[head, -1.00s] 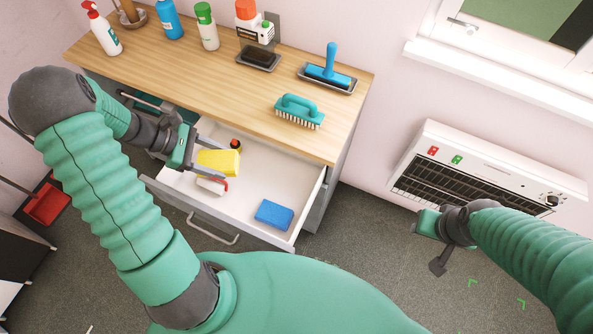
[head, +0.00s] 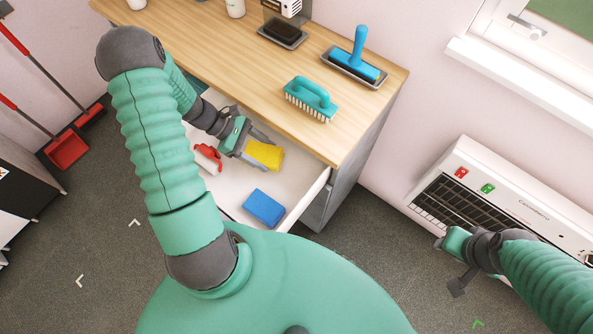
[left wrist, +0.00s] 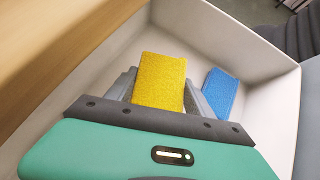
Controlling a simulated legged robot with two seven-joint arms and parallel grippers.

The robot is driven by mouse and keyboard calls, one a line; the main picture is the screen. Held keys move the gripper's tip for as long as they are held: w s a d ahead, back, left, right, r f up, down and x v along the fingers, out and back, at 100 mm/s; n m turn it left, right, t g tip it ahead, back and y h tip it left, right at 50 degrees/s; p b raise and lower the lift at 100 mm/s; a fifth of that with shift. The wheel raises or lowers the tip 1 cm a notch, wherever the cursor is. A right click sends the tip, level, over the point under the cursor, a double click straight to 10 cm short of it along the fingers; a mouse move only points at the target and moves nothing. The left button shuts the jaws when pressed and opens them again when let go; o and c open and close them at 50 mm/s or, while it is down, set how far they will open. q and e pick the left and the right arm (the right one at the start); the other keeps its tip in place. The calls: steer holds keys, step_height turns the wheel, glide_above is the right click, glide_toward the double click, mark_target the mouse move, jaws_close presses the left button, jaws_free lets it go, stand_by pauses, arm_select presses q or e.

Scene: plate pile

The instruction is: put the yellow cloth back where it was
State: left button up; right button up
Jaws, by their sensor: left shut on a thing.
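The yellow cloth (head: 264,154) is a small folded block in my left gripper (head: 255,152), over the open white drawer (head: 228,191). In the left wrist view the cloth (left wrist: 160,82) sits between the two grey fingers, which are shut on it. I cannot tell whether its underside touches the drawer floor. My right gripper (head: 456,265) is away to the right, in front of the white heater, with nothing visible in it; its finger gap does not show clearly.
A blue sponge (head: 263,207) lies in the drawer, to the right of the cloth in the left wrist view (left wrist: 221,94). A red-and-white item (head: 207,158) lies at the drawer's left. The wooden countertop (head: 235,50) overhangs behind, with a teal brush (head: 312,100) near its edge. The heater (head: 510,190) stands right.

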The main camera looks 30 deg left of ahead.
mark_target(281, 162)
arm_select(q)
steer(key=d+f, duration=0.1)
steer(key=d, duration=0.1)
steer(key=w+d, duration=0.1)
steer(key=d, duration=0.1)
steer(key=d+f, duration=0.1)
steer(key=shift+w+d+f, duration=0.2)
steer(key=shift+d+f, duration=0.15)
steer(key=shift+d, duration=0.05)
steer(key=x, duration=0.4)
steer(key=shift+w+f+b, duration=0.2)
steer(key=shift+f+b, duration=0.05)
steer(key=shift+b, duration=0.05)
steer(key=shift+d, duration=0.4)
steer(key=shift+f, duration=0.1)
steer(key=o, duration=1.3)
steer(key=shift+a, duration=0.1)
steer(key=shift+o, duration=0.2)
steer(key=shift+a, duration=0.15)
steer(key=shift+a+r, duration=0.2)
steer(key=shift+r, duration=0.25)
steer(key=p+v, duration=0.1)
steer(key=v, duration=1)
steer(key=shift+s+r, duration=0.1)
